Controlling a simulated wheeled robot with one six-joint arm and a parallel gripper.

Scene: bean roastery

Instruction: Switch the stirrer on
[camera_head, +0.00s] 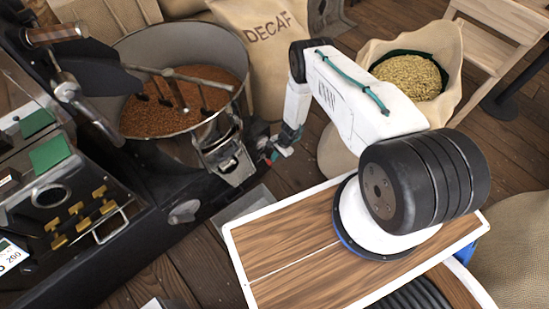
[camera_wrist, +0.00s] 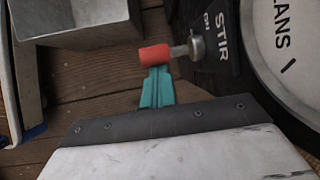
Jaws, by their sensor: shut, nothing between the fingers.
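The stirrer switch is a lever with a red knob (camera_wrist: 154,55) on a metal stem, mounted on a black panel (camera_wrist: 222,50) marked STIR and ON in the wrist view. I cannot tell whether the lever is at ON. My gripper (camera_wrist: 157,75) has teal fingers, shut and empty; their tips are right at the red knob and overlap it in the picture. I cannot tell whether they touch. In the head view my gripper (camera_head: 270,155) is low beside the round cooling pan (camera_head: 225,42). The stirrer arms (camera_head: 178,90) lie over brown beans in the pan.
The roaster body (camera_head: 100,200) fills the left side. A DECAF sack (camera_head: 270,40) and an open sack of pale beans (camera_head: 440,50) stand behind. A metal bin (camera_wrist: 75,35) sits on the plank floor in the wrist view. A wooden chair (camera_head: 495,35) is at the back right.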

